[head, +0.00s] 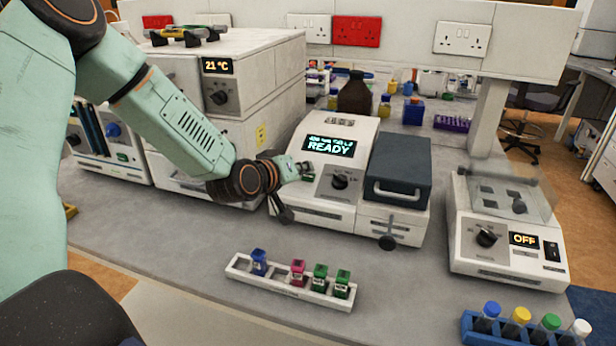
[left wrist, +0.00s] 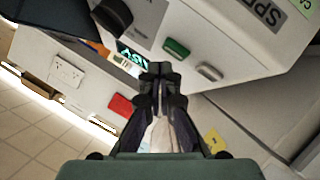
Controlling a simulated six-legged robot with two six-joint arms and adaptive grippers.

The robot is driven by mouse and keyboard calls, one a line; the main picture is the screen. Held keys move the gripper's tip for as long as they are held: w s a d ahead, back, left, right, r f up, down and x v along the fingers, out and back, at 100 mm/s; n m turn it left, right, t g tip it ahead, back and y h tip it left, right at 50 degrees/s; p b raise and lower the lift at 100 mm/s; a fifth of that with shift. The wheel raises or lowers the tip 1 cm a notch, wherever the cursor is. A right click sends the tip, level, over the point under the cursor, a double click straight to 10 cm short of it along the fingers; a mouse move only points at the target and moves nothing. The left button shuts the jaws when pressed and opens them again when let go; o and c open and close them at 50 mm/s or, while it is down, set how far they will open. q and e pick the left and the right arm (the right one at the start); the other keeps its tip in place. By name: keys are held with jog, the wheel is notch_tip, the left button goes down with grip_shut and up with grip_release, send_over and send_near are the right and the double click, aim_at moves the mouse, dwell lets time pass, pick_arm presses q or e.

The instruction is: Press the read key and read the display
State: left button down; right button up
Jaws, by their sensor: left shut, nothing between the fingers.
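The white instrument (head: 310,207) stands mid-bench with a lit display (head: 328,146). Its large line reads READY; the small line above it is too fine to read surely. My left gripper (head: 306,172) is shut and empty, close to the front panel, left of the black knob (head: 340,182). The left wrist view shows the closed fingertips (left wrist: 156,68) over part of the display (left wrist: 130,56). A green key (left wrist: 176,47) and a grey key (left wrist: 209,71) lie right of the fingertips there. I cannot tell whether the fingertips touch the panel. My right gripper is not in view.
A white rack (head: 290,292) with blue, pink and green-capped cuvettes lies in front. A balance-like device (head: 508,256) showing OFF stands right, a blue tube rack (head: 482,335) at lower right. A box showing 21 °C (head: 250,85) stands behind my left arm. The bench front is otherwise clear.

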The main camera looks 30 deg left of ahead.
pick_arm(q)
jog(key=shift+f, duration=0.1)
dwell(0.6)
jog(key=shift+w+f+b, duration=0.2)
jog(key=shift+f+b, duration=0.1)
jog(key=shift+b, duration=0.1)
jog(key=shift+w+f+b, duration=0.1)
jog(key=shift+f+b, duration=0.25)
jog(key=shift+b, duration=0.1)
dwell(0.5)
dwell(0.4)
jog(key=shift+s+r+p, duration=0.3)
jog(key=shift+r+p, duration=0.5)
jog(key=shift+p, duration=0.2)
jog(key=r+p, duration=0.1)
jog(key=p, duration=0.1)
jog(key=s+r+p, duration=0.1)
jog(key=r, duration=0.1)
jog(key=s+r+p, duration=0.1)
jog(key=p, duration=0.1)
jog(key=shift+d+r+p, duration=0.25)
jog(key=shift+p, duration=0.05)
